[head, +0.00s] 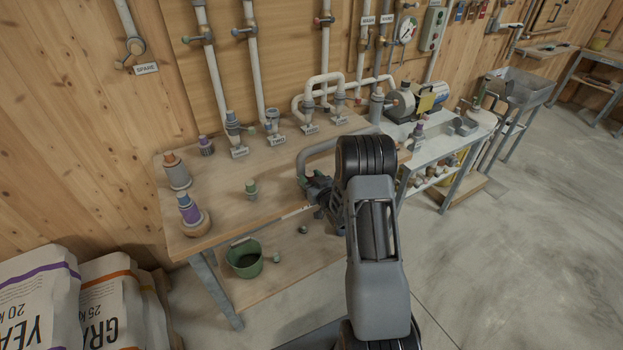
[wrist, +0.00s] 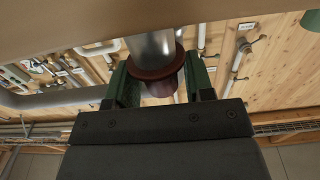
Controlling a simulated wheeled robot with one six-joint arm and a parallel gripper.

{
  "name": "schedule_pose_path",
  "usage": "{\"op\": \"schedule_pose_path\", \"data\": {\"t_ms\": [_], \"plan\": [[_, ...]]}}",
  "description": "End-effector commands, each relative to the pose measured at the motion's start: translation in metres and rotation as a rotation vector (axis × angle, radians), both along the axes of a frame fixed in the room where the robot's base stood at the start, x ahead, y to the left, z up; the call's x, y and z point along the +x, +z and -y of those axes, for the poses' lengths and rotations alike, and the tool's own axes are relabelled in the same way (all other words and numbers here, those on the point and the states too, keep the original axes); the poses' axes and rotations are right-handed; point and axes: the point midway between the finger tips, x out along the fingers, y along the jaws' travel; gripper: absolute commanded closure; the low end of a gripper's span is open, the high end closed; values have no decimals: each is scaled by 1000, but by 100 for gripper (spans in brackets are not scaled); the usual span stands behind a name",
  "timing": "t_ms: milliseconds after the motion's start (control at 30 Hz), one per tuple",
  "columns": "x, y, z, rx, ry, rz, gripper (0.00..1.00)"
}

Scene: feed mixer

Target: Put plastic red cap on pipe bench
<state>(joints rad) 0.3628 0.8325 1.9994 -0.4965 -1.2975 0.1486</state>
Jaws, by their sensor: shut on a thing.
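In the wrist view, my gripper (wrist: 160,82) is shut on a dark red cap (wrist: 161,84) with a wide rim, held between its two green fingers. A silver cylinder (wrist: 150,46) meets the cap at its rim; I cannot tell whether it is fixed to the cap or only touching. In the head view the pipe bench (head: 225,212) is the wooden table against the wall. My arm covers its right end, and the red cap cannot be made out there. A dark mechanism beside my arm may be my gripper, but this is unclear.
A large grey bent pipe (head: 318,152) rises near my arm. Several capped fittings stand on the bench, including a purple-banded one (head: 189,210) and a small green-topped one (head: 251,189). A green bucket (head: 245,259) sits on the lower shelf. Bare bench top lies front left.

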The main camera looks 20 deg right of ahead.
Motion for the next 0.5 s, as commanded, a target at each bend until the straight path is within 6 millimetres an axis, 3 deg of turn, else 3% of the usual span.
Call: {"op": "schedule_pose_path", "data": {"t_ms": [200,233,500], "plan": [[0,-5,0,0,0,1,80],[0,-4,0,0,0,0,50],[0,-3,0,1,0,-1,26]]}}
